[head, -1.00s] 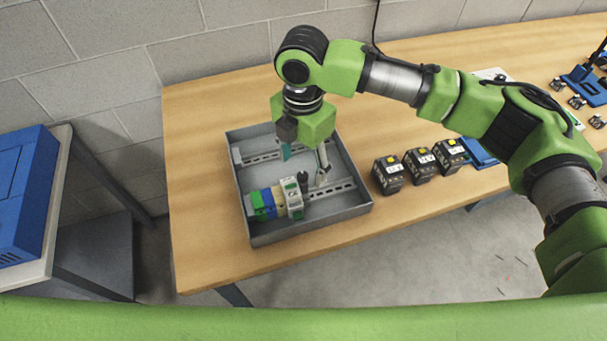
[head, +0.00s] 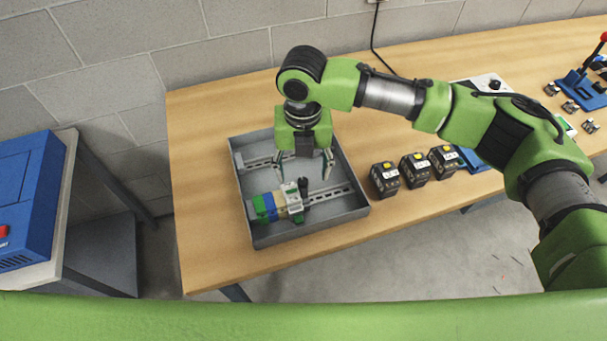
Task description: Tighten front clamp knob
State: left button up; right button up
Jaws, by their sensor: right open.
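A grey metal tray (head: 242,203) stands on the wooden bench and holds two slotted rails. On the front rail (head: 332,192) sits a row of coloured modules (head: 270,206) in green, blue, cream and white. A small black upright knob-like part (head: 303,188) stands at the right end of this row. My right gripper (head: 304,174) points down over the tray, its fingers spread and empty. They are above and behind the black part, apart from it as far as I can tell. My left gripper is out of view.
Several black boxed devices (head: 415,168) stand in a row right of the tray. A blue press with a red-tipped lever (head: 585,82) is at the far right. A blue machine (head: 28,190) stands on a separate table at left. The bench left of the tray is clear.

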aim_at(303, 184)
jog(key=shift+n, duration=1)
jog(key=shift+f, duration=0.1)
jog(key=shift+f+b, duration=0.4)
jog(key=shift+f, duration=0.85)
jog(key=c, duration=1.5)
jog(key=shift+s+a+p, duration=0.1)
jog(key=shift+a+p, duration=0.1)
jog(key=shift+p, duration=0.15)
jog(key=shift+r, duration=0.1)
